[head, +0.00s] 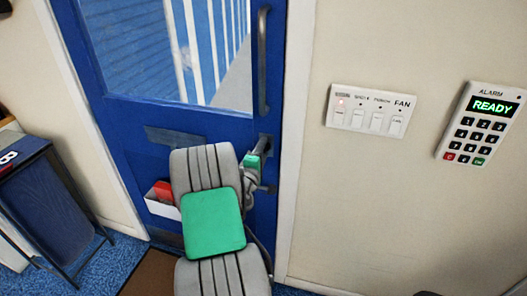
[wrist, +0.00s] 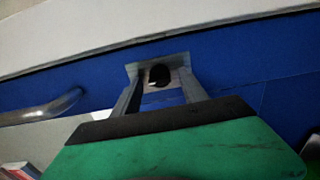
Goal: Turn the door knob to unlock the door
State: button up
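The blue door (head: 140,120) has a window in its upper part. In the wrist view, the small dark door knob (wrist: 159,76) sits on a pale metal plate (wrist: 135,69) on the blue door. My gripper (wrist: 160,84) points at the plate, with one finger to each side of the knob. Gaps show between the fingers and the knob, so it looks open. Whether the fingertips touch the plate cannot be told. In the head view my gripper (head: 264,152) is at the door's right edge, below the pull handle, and the knob is mostly hidden by it.
A vertical pull handle (head: 263,60) is above my gripper; it also shows in the wrist view (wrist: 42,112). A white box with red contents (head: 161,199) is left of my arm. A switch panel (head: 371,110) and an alarm keypad (head: 480,123) are on the right wall. A dark table (head: 45,205) stands left.

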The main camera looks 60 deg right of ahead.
jog(key=s+a+b, duration=0.1)
jog(key=a+b, duration=0.1)
jog(key=a, duration=0.5)
jog(key=shift+s+a, duration=0.15)
jog(key=shift+a, duration=0.25)
